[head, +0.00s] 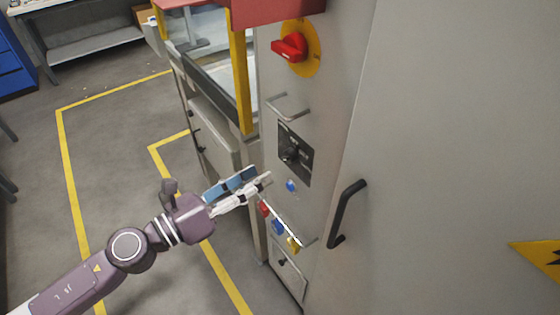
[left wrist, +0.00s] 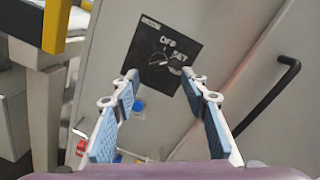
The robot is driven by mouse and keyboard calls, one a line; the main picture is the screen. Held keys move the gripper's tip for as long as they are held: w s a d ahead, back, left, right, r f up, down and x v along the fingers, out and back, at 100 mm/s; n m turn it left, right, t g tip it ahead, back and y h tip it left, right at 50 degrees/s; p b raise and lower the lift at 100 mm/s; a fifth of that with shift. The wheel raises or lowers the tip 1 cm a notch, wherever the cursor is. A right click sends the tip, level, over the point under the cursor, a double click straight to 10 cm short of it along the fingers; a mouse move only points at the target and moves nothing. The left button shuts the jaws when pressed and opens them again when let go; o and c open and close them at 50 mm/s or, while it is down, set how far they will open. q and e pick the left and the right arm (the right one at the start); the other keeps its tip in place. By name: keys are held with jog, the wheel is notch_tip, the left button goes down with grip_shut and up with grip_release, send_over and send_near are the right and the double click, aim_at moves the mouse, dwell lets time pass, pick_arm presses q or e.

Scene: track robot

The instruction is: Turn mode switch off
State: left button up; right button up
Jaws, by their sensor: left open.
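The mode switch is a dark knob on a black square plate (head: 295,153) on the grey cabinet front. In the left wrist view the plate (left wrist: 163,55) shows white lettering, with "OFF" at the top and "SET" at the right; the knob (left wrist: 158,62) sits below "OFF". I cannot tell surely where the knob points. My left gripper (head: 262,180) is open and empty, in front of the panel, lower and to the left of the plate in the head view. In the left wrist view its fingertips (left wrist: 160,76) are spread on either side below the knob. My right gripper is not in view.
A red rotary switch (head: 291,46) on a yellow disc is above. A black door handle (head: 345,214) projects at the right. A yellow post (head: 241,80) stands left.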

aim_at(283, 159)
pick_arm(q)
jog(key=p+x, duration=0.3)
jog(key=x, duration=0.4)
jog(key=shift+w+r, duration=0.1)
jog(key=shift+r, duration=0.05)
jog(key=shift+w+d, duration=0.15)
jog(key=shift+w, duration=0.05)
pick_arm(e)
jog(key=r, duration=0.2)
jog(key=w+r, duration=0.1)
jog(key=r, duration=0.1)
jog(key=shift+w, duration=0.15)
pick_arm(q)
jog(key=shift+c, duration=0.7)
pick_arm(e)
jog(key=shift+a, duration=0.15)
pick_arm(q)
jog(key=shift+c, duration=1.3)
jog(key=c, duration=0.7)
jog(key=shift+p, duration=0.3)
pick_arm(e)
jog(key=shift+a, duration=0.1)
